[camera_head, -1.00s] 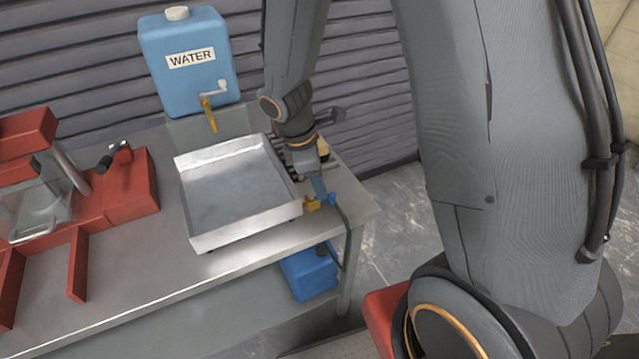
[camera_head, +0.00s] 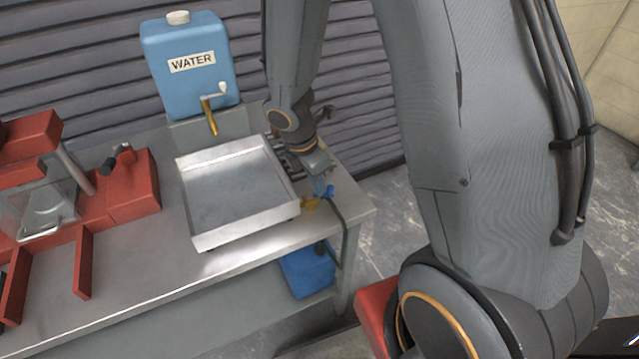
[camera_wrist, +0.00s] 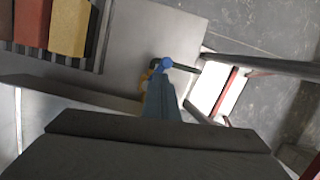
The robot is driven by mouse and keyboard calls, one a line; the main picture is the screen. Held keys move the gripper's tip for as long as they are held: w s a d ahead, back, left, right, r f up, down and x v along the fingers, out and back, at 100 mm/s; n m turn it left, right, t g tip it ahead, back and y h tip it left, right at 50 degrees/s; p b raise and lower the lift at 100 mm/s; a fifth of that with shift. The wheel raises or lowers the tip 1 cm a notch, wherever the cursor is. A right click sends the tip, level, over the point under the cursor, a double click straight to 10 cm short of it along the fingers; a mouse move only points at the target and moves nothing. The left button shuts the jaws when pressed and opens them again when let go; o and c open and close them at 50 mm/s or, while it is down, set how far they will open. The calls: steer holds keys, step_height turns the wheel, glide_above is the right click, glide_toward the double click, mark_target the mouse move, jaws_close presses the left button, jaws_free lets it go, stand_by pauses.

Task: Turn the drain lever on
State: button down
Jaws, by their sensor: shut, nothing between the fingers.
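The drain valve (camera_head: 311,203) is a small brass fitting at the right side of the metal tray (camera_head: 237,183). Its blue lever (camera_head: 329,191) shows at the top, beside my gripper (camera_head: 322,180). In the wrist view the blue lever (camera_wrist: 167,64) lies just past the end of my gripper (camera_wrist: 160,95), over a bit of brass. My gripper is shut with nothing held, pointing down at the lever. I cannot tell whether it touches the lever. A dark green hose runs from the valve down over the table edge.
A blue water tank (camera_head: 191,62) with a brass tap stands behind the tray. A red press (camera_head: 115,190) is at the left. A blue container (camera_head: 307,270) sits below the table. Coloured blocks (camera_wrist: 50,25) show in the wrist view. The table's right corner is clear.

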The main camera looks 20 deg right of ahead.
steer(key=shift+w+a, duration=0.15)
steer(key=shift+a, duration=0.35)
steer(key=shift+p+v, duration=0.85)
steer(key=shift+p, duration=0.15)
steer(key=p+v, duration=0.1)
steer(key=v, duration=0.7)
steer(key=shift+r+p, duration=0.15)
steer(key=shift+p, duration=0.2)
